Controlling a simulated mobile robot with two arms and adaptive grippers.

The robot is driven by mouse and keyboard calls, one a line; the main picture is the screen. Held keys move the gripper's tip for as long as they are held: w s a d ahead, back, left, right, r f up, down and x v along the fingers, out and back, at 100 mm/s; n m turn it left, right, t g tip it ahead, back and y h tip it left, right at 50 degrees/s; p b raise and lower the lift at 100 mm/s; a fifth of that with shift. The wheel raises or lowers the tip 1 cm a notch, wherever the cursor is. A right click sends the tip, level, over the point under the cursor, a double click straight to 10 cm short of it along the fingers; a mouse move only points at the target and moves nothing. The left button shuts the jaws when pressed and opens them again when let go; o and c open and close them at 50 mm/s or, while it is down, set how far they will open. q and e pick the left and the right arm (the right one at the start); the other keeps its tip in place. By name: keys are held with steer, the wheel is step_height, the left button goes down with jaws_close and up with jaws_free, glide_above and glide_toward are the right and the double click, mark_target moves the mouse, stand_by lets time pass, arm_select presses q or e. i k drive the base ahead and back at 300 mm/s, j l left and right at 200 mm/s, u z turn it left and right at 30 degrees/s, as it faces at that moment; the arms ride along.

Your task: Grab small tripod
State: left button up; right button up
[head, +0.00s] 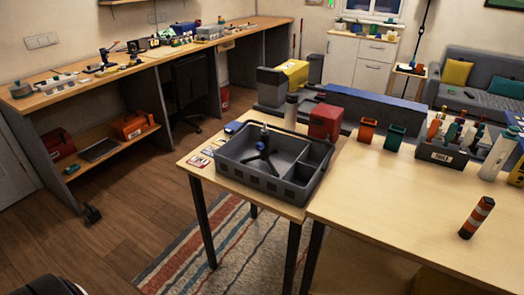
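A small tripod (262,152) with dark spread legs and a blue part stands in the large left compartment of a grey divided bin (262,182). The bin is on the near wooden table, towards its left end. Its walls hide little of the tripod. Neither of my grippers can be made out in the head view, so nothing is seen touching the tripod.
Small cards (198,160) lie left of the bin. Orange (367,130) and green (394,137) holders, a bottle caddy (441,153) and a striped cylinder (476,217) stand to the right. The table's front middle is clear.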

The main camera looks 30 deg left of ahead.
mark_target(264, 155)
steer(key=i+l, duration=0.1)
steer(key=i, duration=0.15)
steer(key=i+l, duration=0.1)
steer(key=i, duration=0.2)
steer(key=i+u, duration=0.1)
steer(key=u, duration=0.35)
steer(key=l+u, duration=0.1)
steer(key=u, duration=0.35)
steer(key=i+l+u, duration=0.1)
steer(key=u, duration=0.35)
